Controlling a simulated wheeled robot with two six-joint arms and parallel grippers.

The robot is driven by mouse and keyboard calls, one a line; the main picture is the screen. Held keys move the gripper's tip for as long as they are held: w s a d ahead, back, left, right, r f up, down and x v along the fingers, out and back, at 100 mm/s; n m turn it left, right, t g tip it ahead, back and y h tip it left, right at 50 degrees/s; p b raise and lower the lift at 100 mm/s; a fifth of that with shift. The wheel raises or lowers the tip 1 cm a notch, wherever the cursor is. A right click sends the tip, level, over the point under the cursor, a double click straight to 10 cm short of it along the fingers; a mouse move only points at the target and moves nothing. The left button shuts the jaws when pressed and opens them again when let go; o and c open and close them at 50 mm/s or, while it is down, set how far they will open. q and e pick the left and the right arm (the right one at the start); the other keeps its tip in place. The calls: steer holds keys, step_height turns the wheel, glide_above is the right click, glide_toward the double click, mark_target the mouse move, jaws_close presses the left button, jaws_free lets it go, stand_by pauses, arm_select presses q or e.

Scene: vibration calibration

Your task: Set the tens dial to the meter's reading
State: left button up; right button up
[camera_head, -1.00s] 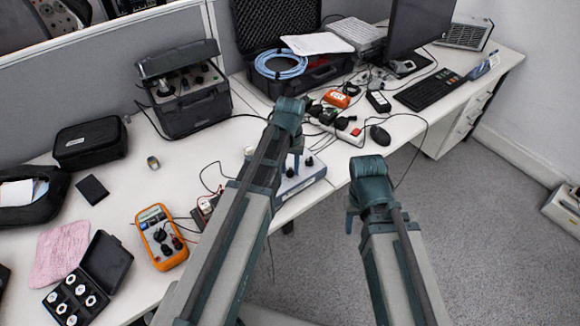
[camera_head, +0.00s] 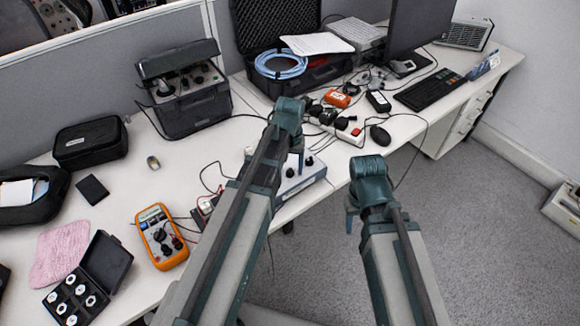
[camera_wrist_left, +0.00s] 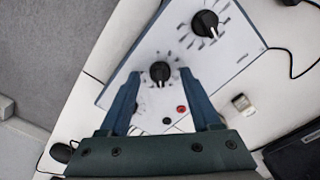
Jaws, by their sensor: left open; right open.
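The dial box (camera_wrist_left: 232,50), a pale panel with blue sides, fills the left wrist view. It has two black knobs with white pointers, one near the middle (camera_wrist_left: 160,72) and one at the upper right (camera_wrist_left: 205,24). My left gripper (camera_wrist_left: 160,77) is open, its blue fingers on either side of the middle knob; I cannot tell if they touch it. In the head view my left gripper (camera_head: 296,165) is over the dial box (camera_head: 305,187), partly hidden by my arm. The orange meter (camera_head: 161,236) lies left of it, reading illegible. My right gripper (camera_head: 350,213) is open and empty, beyond the table edge.
A black case of capped parts (camera_head: 88,280) and a pink cloth (camera_head: 62,252) lie at lower left. A power strip (camera_head: 335,123) and mouse (camera_head: 380,135) lie beyond the dial box. Cables run around it.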

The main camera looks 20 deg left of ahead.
mark_target(290, 170)
arm_select(q)
steer(key=shift+r, duration=0.1)
arm_select(e)
steer(key=shift+r, duration=0.1)
arm_select(q)
step_height(290, 170, up, 14)
steer(key=p, duration=1.3)
steer(key=shift+f+p, duration=0.2)
steer(key=shift+p, duration=0.2)
arm_select(e)
step_height(290, 170, up, 14)
steer(key=shift+f, duration=0.2)
